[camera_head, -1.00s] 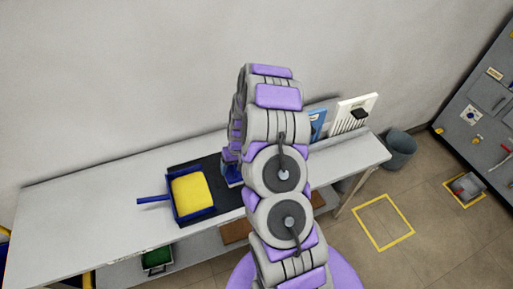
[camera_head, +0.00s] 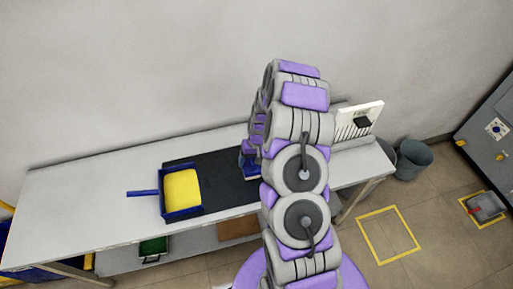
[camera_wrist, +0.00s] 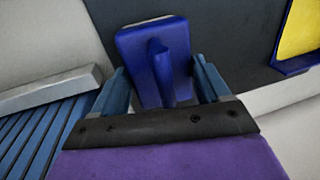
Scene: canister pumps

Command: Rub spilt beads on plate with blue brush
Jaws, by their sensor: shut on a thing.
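The blue brush (camera_wrist: 152,45) is in my gripper (camera_wrist: 162,85), its handle between the two fingers in the wrist view. In the head view the blue brush (camera_head: 249,172) shows low beside my arm, over or on the right part of a dark flat plate (camera_head: 222,185). The plate lies on the bench and also shows in the wrist view (camera_wrist: 235,35). My arm hides part of it. No separate beads can be made out. Whether the brush touches the plate is unclear.
A blue pan (camera_head: 167,208) with a yellow filling (camera_head: 181,187) sits at the plate's left, handle pointing left. A white slotted board (camera_head: 357,118) stands at the bench's right end. A grey bucket (camera_head: 412,158) is on the floor. The bench (camera_head: 85,198) is clear on the left.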

